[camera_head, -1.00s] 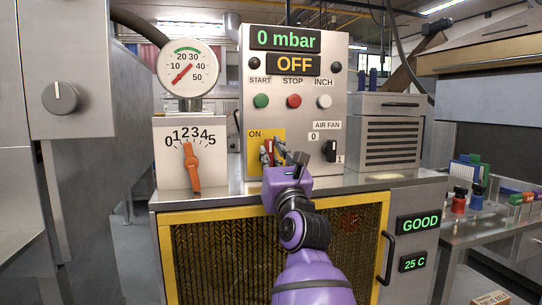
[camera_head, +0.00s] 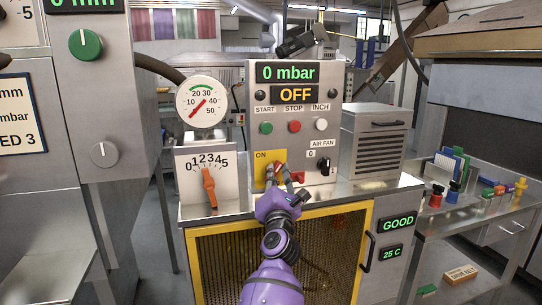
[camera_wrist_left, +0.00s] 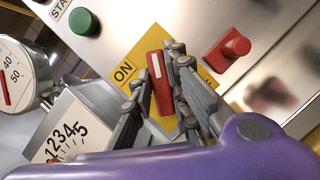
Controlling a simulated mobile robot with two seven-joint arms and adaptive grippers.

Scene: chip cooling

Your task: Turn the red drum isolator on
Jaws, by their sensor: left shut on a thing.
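The red drum isolator (camera_wrist_left: 161,84) is a red handle with a white stripe, on a yellow plate (camera_head: 260,158) marked ON at its upper left. In the wrist view the handle stands between my left gripper's fingers, turned at a slant to the plate's lettering. My left gripper (camera_head: 279,172) is shut on it; in the head view its fingers cover much of the handle (camera_head: 277,167). The display (camera_head: 294,94) above reads OFF. My right gripper is not in view.
START (camera_head: 266,128), STOP (camera_head: 294,126) and INCH (camera_head: 321,124) buttons are above, and a black AIR FAN switch (camera_head: 324,166) is to the right. An orange lever dial (camera_head: 209,188) stands left.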

